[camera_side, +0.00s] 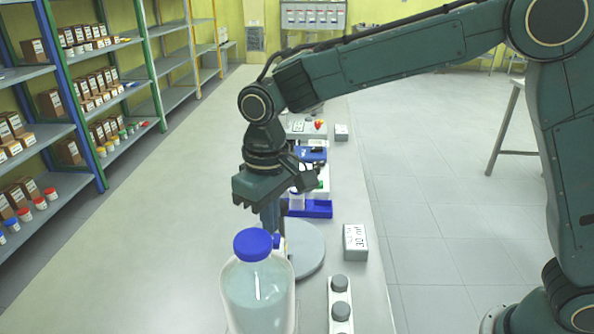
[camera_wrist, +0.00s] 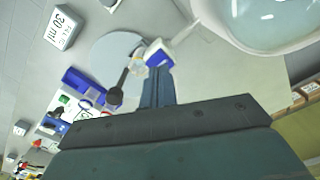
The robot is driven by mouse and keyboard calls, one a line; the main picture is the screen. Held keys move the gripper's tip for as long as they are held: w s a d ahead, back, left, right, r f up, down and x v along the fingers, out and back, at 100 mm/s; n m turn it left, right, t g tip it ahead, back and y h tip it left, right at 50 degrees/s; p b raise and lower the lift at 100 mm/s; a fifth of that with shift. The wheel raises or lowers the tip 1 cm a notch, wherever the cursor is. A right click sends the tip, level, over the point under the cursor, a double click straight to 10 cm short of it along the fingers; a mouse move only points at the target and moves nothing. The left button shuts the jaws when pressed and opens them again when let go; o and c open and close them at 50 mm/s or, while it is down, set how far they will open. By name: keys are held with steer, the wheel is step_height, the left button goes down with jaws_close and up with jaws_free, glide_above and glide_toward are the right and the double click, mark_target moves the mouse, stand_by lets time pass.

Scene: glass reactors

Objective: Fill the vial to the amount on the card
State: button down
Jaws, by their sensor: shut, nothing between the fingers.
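The card (camera_side: 355,242) stands right of the round grey plate (camera_side: 308,250); in the wrist view the card (camera_wrist: 62,27) reads 30 ml. A large clear vessel (camera_side: 258,300) with a blue cap and pale liquid stands in front. My gripper (camera_side: 270,222) points down behind the vessel, shut and empty. In the wrist view my gripper's fingers (camera_wrist: 158,88) end beside a small blue piece (camera_wrist: 160,55) near the vessel's outlet; I cannot tell whether they touch. A small clear container is partly visible by the plate; I cannot tell whether it is the vial.
A blue tray (camera_side: 318,209) with small items lies beyond the plate. A pale panel with two grey knobs (camera_side: 340,307) is at the front right. More equipment (camera_side: 305,128) lines the bench's right edge farther back. The bench's left side (camera_side: 160,220) is clear.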

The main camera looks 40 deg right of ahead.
steer(key=shift+r, duration=0.15)
steer(key=shift+r, duration=2.35)
steer(key=s+d+r+m+t, duration=0.1)
steer(key=s+d+r, duration=0.2)
steer(key=s+d, duration=0.3)
steer(key=s+d+r+t, duration=0.2)
steer(key=s+d+r, duration=0.15)
steer(key=d, duration=0.45)
steer(key=s+d+f+m+t, duration=0.2)
steer(key=s+d, duration=0.6)
steer(key=s, duration=0.5)
steer(key=shift+s+f+t, duration=0.3)
steer(key=shift+s+f, duration=0.05)
steer(key=shift+f, duration=0.2)
steer(key=shift+w+a+r, duration=0.1)
steer(key=shift+w, duration=0.05)
